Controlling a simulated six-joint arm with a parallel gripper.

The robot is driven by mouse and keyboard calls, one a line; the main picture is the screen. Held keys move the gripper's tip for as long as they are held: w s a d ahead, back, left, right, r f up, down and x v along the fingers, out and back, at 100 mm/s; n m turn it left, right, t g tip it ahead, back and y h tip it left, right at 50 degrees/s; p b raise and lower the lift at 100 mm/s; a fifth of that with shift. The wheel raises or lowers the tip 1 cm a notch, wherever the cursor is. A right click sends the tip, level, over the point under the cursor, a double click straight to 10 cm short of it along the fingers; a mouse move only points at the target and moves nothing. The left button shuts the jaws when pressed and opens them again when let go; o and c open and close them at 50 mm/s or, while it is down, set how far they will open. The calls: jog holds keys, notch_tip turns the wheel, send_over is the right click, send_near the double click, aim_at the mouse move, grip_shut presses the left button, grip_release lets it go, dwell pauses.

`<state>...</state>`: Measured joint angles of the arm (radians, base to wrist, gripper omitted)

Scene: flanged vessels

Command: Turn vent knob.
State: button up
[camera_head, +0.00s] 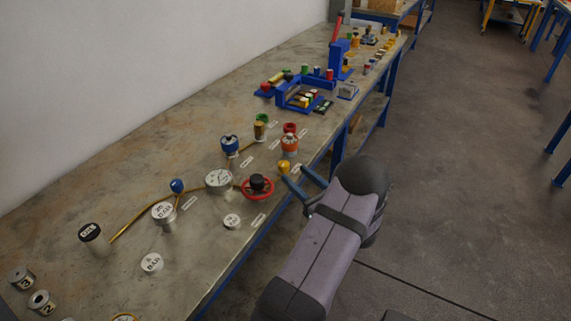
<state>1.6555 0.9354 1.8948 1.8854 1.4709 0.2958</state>
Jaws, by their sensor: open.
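My gripper (296,175) is open at the table's front edge, with two blue-grey fingers pointing left over the bench. A small yellow knob (284,167) sits just beyond the fingertips; nothing shows between the fingers. I cannot tell whether they touch it. Its label (295,170) is too small to read, so I cannot tell which knob is the vent knob. A red ring-shaped handwheel with a dark centre (258,186) stands to the left. An orange and white fitting (290,145) stands behind the yellow knob. A blue knob (177,186) is farther left.
The bench (130,190) carries a grey round vessel (218,181) joined to brass pipes, a 20 BAR vessel (164,213), and a blue-topped fitting (230,145). Blue racks (300,95) stand farther back. My arm reaches in over the open floor at right.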

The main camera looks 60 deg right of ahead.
aim_at(287, 168)
jog(key=shift+p+x, duration=0.65)
jog(key=shift+x, duration=3.1)
jog(key=shift+f, duration=0.1)
jog(key=shift+c, duration=0.3)
jog(key=shift+w, duration=0.1)
jog(key=c, duration=1)
